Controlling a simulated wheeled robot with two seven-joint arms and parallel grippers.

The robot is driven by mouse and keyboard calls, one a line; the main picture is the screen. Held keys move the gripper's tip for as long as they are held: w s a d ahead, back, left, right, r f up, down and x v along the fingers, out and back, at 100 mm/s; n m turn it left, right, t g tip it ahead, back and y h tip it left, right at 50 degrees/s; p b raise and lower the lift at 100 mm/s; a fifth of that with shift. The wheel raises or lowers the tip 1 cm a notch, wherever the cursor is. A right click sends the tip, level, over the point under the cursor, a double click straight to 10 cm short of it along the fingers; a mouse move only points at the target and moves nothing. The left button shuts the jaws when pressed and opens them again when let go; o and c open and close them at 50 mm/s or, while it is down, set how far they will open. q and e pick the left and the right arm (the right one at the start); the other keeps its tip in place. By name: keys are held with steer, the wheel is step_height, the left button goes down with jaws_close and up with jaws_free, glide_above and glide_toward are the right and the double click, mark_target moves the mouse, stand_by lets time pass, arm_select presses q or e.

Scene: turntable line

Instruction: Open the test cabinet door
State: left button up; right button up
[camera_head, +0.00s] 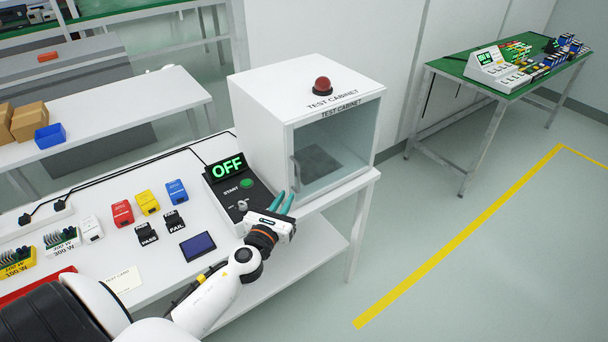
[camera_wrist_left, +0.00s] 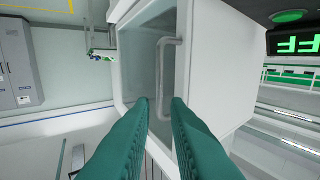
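The white test cabinet (camera_head: 262,120) stands on the right end of the white table, with a red dome light on top. Its glass door (camera_head: 335,145) looks shut. The door's handle (camera_head: 294,172) is a light vertical bar at the door's left edge. My left gripper (camera_head: 281,201) is just below and in front of the handle in the head view. In the left wrist view, its two teal fingers (camera_wrist_left: 160,104) are apart with nothing between them. The handle (camera_wrist_left: 164,78) shows just beyond the fingertips there, roughly in line with the gap. My right gripper is not in view.
A control panel (camera_head: 236,194) with a green OFF display stands left of the cabinet, close to my left gripper. Red, yellow and blue blocks (camera_head: 148,202) lie further left. A green table (camera_head: 470,68) with devices stands at the back right. The floor before the cabinet is clear.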

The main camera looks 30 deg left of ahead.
mark_target(298, 179)
arm_select(q)
steer(key=w, duration=0.3)
steer(key=w+a, duration=0.1)
steer(key=w, duration=0.2)
steer(key=w+a, duration=0.1)
steer(key=w, duration=0.2)
steer(key=shift+w+f, duration=0.1)
steer(key=shift+w, duration=0.15)
steer(key=shift+c, duration=0.2)
jaws_close()
steer(key=shift+d, duration=0.15)
